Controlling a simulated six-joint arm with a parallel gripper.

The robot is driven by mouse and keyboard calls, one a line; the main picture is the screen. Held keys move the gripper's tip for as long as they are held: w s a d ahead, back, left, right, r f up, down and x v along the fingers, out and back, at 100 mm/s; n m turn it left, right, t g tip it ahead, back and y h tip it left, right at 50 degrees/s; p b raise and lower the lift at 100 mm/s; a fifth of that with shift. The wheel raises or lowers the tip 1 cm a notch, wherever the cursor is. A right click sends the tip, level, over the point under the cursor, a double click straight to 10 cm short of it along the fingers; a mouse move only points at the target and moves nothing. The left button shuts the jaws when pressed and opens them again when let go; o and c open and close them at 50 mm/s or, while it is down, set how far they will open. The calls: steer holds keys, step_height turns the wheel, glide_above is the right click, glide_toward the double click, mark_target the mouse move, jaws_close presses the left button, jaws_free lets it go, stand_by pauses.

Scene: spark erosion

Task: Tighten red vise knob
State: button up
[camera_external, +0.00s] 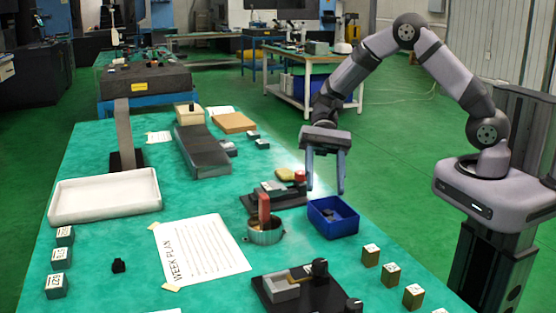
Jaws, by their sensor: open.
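A small dark vise (278,192) stands on the green table mat, with a red knob (300,176) at its right end. My gripper (326,190) points down with its two fingers apart and looks empty. In this view it hangs just right of the red knob and above the far edge of a blue bin. Its left finger looks close to the knob, but I cannot tell the gap in depth. The knob's lower side is hard to make out.
The blue bin (333,220) holds small dark parts. A round metal dish (265,233) with a red-handled item stands left of it. A second vise with a black knob (320,267) is at the front. Several brown blocks line the right edge. A white tray (105,196) lies left.

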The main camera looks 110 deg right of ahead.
mark_target(297, 175)
steer(key=s+d+f+m+t+b, duration=0.1)
steer(key=d+f+m+t+b, duration=0.1)
steer(key=d, duration=0.4)
steer(key=s+d+f+m+t+b, duration=0.1)
steer(key=d+f+m+t+b, duration=0.1)
steer(key=d, duration=0.5)
steer(key=s+d+f+m+t+h+b, duration=0.1)
steer(key=d+f+m+t+b, duration=0.1)
steer(key=d+m+t, duration=0.2)
steer(key=shift+s+d+f+t, duration=0.15)
steer(key=shift+d+t, duration=0.2)
steer(key=shift+d, duration=0.3)
steer(key=shift+s+d+f+t, duration=0.1)
steer(key=shift+d+t, duration=0.25)
steer(key=shift+d, duration=0.3)
steer(key=s+d+m+t+h+b, duration=0.1)
steer(key=s+d+f+m+t, duration=0.1)
steer(key=s+d, duration=0.1)
steer(key=shift+s+d+f+h+b, duration=0.1)
steer(key=shift+d+f+h+b, duration=0.05)
steer(key=shift+d+h+b, duration=0.2)
steer(key=shift+s+d+f+m+h, duration=0.1)
steer(key=shift+s+f+m+h, duration=0.1)
steer(key=shift+s+m+h, duration=0.2)
steer(key=shift+p+x, duration=0.95)
steer(key=shift+x, duration=2.85)
steer(key=shift+r, duration=0.15)
steer(key=c, duration=1.1)
steer(key=shift+r+t, duration=0.1)
steer(key=shift+t, duration=0.2)
